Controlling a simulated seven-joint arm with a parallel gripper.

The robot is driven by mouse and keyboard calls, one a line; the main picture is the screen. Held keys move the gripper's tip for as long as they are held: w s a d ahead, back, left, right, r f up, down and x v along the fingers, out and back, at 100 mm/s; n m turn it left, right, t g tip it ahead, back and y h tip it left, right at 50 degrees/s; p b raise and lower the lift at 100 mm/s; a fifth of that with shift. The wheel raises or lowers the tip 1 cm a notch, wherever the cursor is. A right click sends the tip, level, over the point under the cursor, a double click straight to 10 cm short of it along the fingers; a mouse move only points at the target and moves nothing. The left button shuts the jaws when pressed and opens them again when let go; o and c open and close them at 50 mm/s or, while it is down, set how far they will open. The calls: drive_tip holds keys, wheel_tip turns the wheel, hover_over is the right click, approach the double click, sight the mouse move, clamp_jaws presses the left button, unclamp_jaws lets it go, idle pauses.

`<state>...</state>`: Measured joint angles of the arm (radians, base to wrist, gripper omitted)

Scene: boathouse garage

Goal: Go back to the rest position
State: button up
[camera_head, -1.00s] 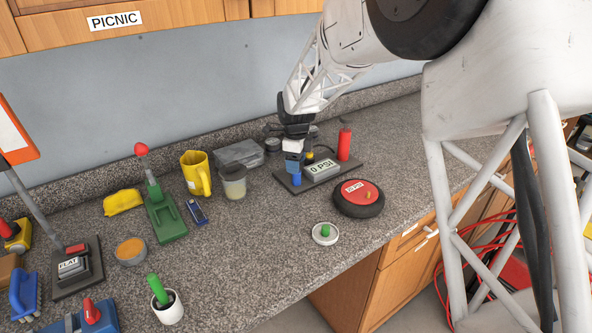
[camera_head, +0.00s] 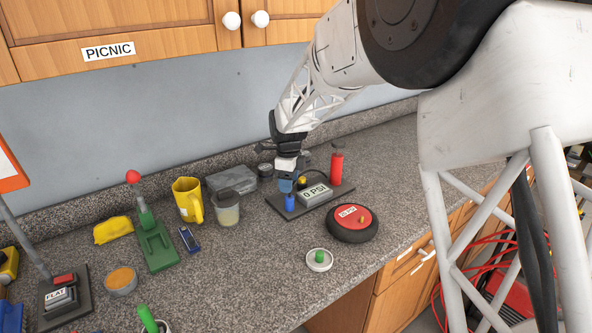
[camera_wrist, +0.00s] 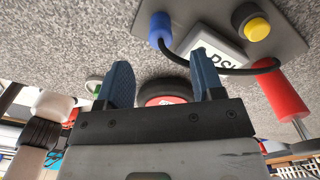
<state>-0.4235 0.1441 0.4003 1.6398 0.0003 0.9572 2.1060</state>
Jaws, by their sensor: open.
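My gripper (camera_head: 286,183) hangs at the back left of a dark pump board on the counter. In the wrist view my gripper (camera_wrist: 163,78) has its two blue fingers spread wide with nothing between them. In the head view I cannot tell whether the fingertips touch anything.
A small wheel with a red hub (camera_head: 352,217) lies in front of the board. Cabinets (camera_head: 120,30) hang above. The counter's right rear is clear.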

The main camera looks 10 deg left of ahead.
drive_tip(key=s+d+r+n+t, duration=0.1)
drive_tip(key=s+d+r+n, duration=0.45)
drive_tip(key=s+d, duration=0.45)
drive_tip(key=s+d+r+n, duration=0.4)
drive_tip(key=s+d+r, duration=0.35)
drive_tip(key=d, duration=0.35)
drive_tip(key=s+d+f+n, duration=0.1)
drive_tip(key=s+d+n, duration=0.3)
drive_tip(key=s, duration=0.9)
drive_tip(key=s+d+n+t, duration=0.1)
drive_tip(key=s+d+n, duration=0.4)
drive_tip(key=s, duration=0.8)
drive_tip(key=d, duration=0.3)
drive_tip(key=shift+s+d+f+t, duration=0.15)
drive_tip(key=shift+d+f+t, duration=0.05)
drive_tip(key=shift+f+t, duration=0.15)
